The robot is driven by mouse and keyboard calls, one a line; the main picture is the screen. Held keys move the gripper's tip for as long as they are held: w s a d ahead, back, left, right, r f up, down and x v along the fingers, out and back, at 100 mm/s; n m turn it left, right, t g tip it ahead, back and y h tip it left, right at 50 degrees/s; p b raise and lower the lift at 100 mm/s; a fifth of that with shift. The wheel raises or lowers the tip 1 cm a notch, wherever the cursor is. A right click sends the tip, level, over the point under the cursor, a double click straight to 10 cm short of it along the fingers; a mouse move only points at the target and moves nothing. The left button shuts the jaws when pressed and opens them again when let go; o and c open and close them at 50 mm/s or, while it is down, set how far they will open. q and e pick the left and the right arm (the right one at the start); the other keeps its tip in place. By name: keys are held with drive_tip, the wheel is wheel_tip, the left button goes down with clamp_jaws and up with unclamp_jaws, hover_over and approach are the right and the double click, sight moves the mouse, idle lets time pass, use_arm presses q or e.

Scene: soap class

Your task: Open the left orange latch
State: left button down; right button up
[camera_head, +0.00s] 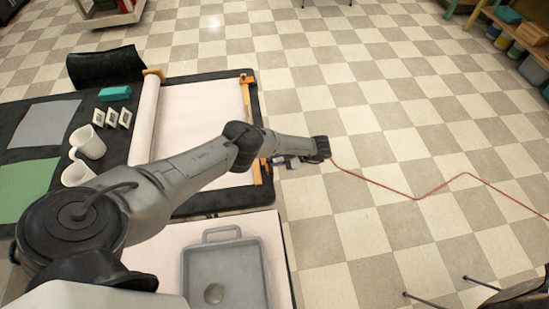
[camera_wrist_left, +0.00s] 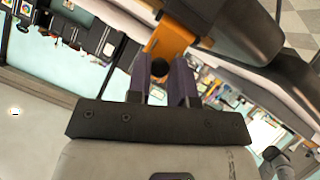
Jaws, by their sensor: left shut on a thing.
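An orange latch (camera_head: 257,172) sits at the near right edge of the black table, partly hidden by my left arm. My left gripper (camera_head: 268,161) reaches over that edge from the right and meets the latch there. In the left wrist view, the two dark purple fingers of the left gripper (camera_wrist_left: 160,72) are closed around the dark round end of the orange latch (camera_wrist_left: 176,38). The exact contact is partly hidden. Another orange piece (camera_head: 246,98) runs along the far right edge of the table. My right gripper is in neither view.
A pale sheet (camera_head: 195,115) covers part of the black table (camera_head: 190,78). White mugs (camera_head: 90,143), small white frames (camera_head: 112,117) and a teal block (camera_head: 115,93) stand at left. A grey tray (camera_head: 225,250) lies in front. A red cable crosses the open floor at right.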

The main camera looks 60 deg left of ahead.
use_arm(q)
drive_tip(key=g+b, duration=0.1)
drive_tip(key=f+g+y+b, duration=0.1)
drive_tip(key=b, duration=0.1)
drive_tip(key=shift+w+d+f, duration=0.1)
drive_tip(key=shift+w+d, duration=0.05)
drive_tip(key=shift+w, duration=0.15)
idle(0.3)
drive_tip(key=shift+r, duration=0.3)
drive_tip(key=c, duration=1.4)
unclamp_jaws()
drive_tip(key=shift+c, duration=0.2)
drive_tip(key=o, duration=0.3)
drive_tip(key=shift+w+d, duration=0.2)
drive_tip(key=shift+o, duration=0.5)
drive_tip(key=shift+s+a+f, duration=0.1)
drive_tip(key=shift+s, duration=0.05)
